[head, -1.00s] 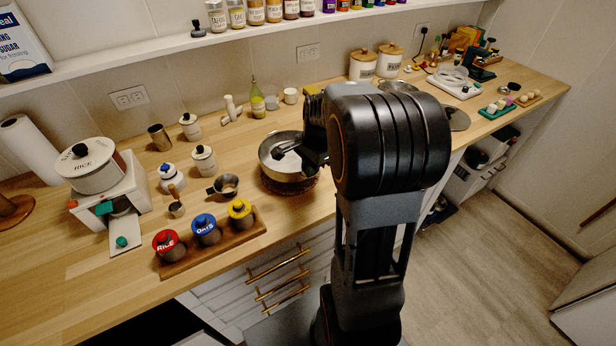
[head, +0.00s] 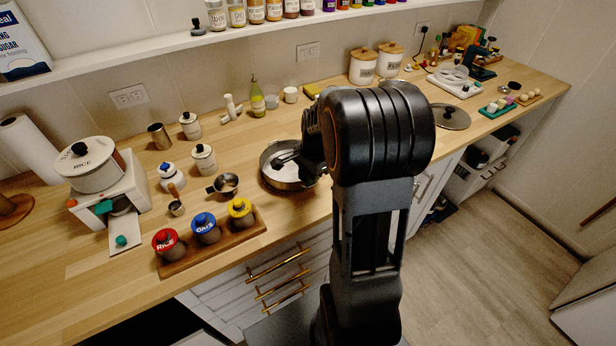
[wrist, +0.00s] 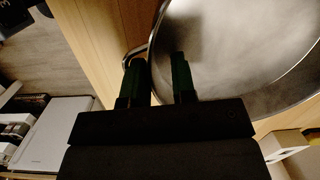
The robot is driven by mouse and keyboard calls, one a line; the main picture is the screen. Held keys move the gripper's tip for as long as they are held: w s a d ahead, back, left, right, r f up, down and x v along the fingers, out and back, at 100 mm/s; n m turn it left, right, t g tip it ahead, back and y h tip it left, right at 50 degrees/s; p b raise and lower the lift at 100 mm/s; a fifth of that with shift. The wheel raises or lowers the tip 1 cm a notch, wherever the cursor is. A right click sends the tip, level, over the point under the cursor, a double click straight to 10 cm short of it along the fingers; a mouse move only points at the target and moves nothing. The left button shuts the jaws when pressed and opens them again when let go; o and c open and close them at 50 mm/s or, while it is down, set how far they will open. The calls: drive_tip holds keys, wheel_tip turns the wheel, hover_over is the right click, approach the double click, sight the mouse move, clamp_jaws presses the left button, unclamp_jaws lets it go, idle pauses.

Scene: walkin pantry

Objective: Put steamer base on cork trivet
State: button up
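The steamer base, a round shiny metal pan (head: 272,178), sits low at the counter's front edge, left of my arm, and looks level. In the wrist view the pan (wrist: 245,50) fills the upper right, with a small loop handle at its rim. The cork trivet is hidden, apparently beneath the pan; full seating cannot be seen.
A wooden rack (head: 215,238) with three colour-lidded jars and a metal measuring cup (head: 225,184) stand left of the pan. A green-yellow bottle (head: 257,99) and white canisters (head: 363,66) stand behind. A round lid (head: 451,116) lies to the right.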

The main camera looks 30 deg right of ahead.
drive_tip(key=shift+o, duration=0.4)
drive_tip(key=shift+r, duration=0.2)
wheel_tip(320, 180, up, 11)
drive_tip(key=d, duration=0.1)
drive_tip(key=s+a+n+t+h, duration=0.1)
drive_tip(key=s+a+n+t, duration=0.2)
drive_tip(key=s+a+n, duration=0.8)
drive_tip(key=a+n, duration=0.2)
drive_tip(key=n, duration=0.3)
drive_tip(key=shift+s+f+n+t, duration=0.3)
drive_tip(key=shift+s+f+t, duration=0.05)
drive_tip(key=shift+s+t, duration=0.05)
